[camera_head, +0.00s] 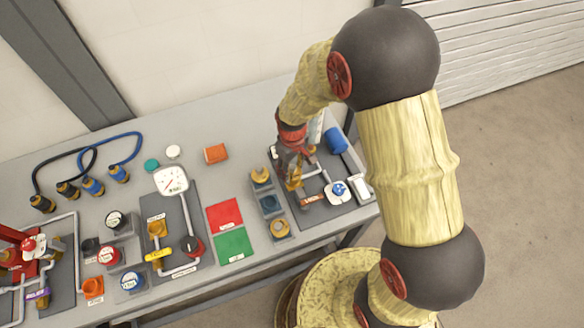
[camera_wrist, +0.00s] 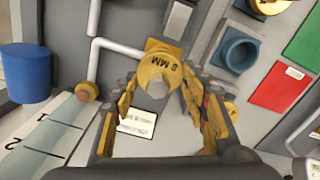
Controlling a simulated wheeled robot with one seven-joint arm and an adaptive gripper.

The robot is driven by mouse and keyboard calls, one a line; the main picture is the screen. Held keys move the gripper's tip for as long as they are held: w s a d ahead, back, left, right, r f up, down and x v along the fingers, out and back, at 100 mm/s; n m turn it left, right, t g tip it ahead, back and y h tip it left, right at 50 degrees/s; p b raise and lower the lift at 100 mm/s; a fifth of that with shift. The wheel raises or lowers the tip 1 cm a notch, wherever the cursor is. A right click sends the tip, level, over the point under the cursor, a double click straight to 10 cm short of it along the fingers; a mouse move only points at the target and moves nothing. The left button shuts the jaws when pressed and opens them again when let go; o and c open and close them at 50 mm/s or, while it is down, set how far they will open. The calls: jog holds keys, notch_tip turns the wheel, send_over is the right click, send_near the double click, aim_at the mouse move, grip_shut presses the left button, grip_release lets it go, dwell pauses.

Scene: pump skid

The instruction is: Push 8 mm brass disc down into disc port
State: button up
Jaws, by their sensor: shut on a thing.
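The brass disc (camera_wrist: 172,68), marked "8 MM", sits between the fingertips of my gripper (camera_wrist: 160,88) in the wrist view. My gripper is shut on the disc's grey middle stem. In the head view my gripper (camera_head: 293,182) points down over the grey pump skid plate (camera_head: 322,208) at the right end of the bench. The disc port is not clearly visible; the disc and fingers cover the spot below. I cannot tell whether the disc is seated in the port or held above it.
A blue motor (camera_head: 336,140) and a white-and-blue dial (camera_head: 338,190) stand close to the gripper. A blue holder (camera_wrist: 237,52) shows empty in the wrist view. A red mat (camera_head: 225,214) and a green mat (camera_head: 234,245) lie left. A numbered strip (camera_wrist: 50,138) is near the fingers.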

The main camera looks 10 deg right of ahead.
jog(key=shift+f+b, duration=1.05)
jog(key=shift+f, duration=0.65)
jog(key=o, duration=1.4)
notch_tip(320, 180, up, 12)
jog(key=shift+r, duration=0.1)
dwell(0.4)
jog(key=s+d+r+m+t+b, duration=0.1)
jog(key=s+d+r+m+t, duration=0.1)
jog(key=s+r, duration=0.4)
jog(key=s+d+r+m+t+b, duration=0.1)
jog(key=s+d+r+m+b, duration=0.1)
jog(key=s+d+r, duration=0.2)
jog(key=s+d+r+m+t+b, duration=0.1)
jog(key=s+d+r, duration=0.3)
jog(key=s+r, duration=0.4)
jog(key=shift+m+t+b, duration=0.35)
jog(key=shift+m+t, duration=0.45)
jog(key=shift+m, duration=0.1)
